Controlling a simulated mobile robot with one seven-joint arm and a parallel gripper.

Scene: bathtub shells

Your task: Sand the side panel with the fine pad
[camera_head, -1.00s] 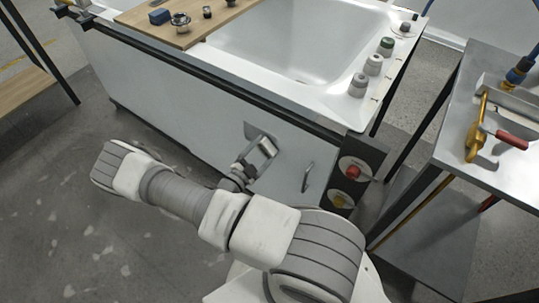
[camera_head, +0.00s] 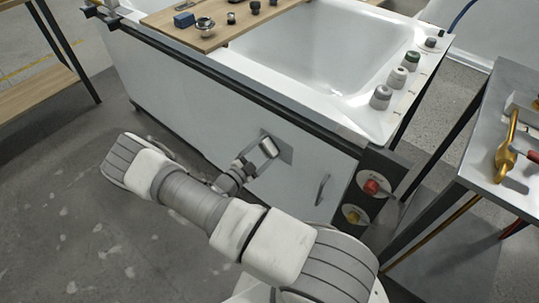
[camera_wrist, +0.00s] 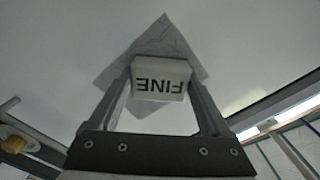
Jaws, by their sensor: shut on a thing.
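The side panel (camera_head: 205,113) is the long white flank of the tub. A grey square patch (camera_head: 285,151) marks it left of a small handle; in the wrist view this patch (camera_wrist: 163,38) looks like a diamond. My gripper (camera_head: 266,150) is at the patch and hides part of it. In the wrist view my gripper (camera_wrist: 160,80) is shut on a white block lettered FINE, the fine pad (camera_wrist: 158,85). The pad overlaps the lower part of the patch in that view. I cannot tell whether it touches the panel.
A handle (camera_head: 322,189) and a dark control box with a red knob (camera_head: 371,187) are right of the patch. A wooden board (camera_head: 222,27) and several grey caps (camera_head: 381,97) lie on the tub rim. A metal table (camera_head: 500,145) stands at the right.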

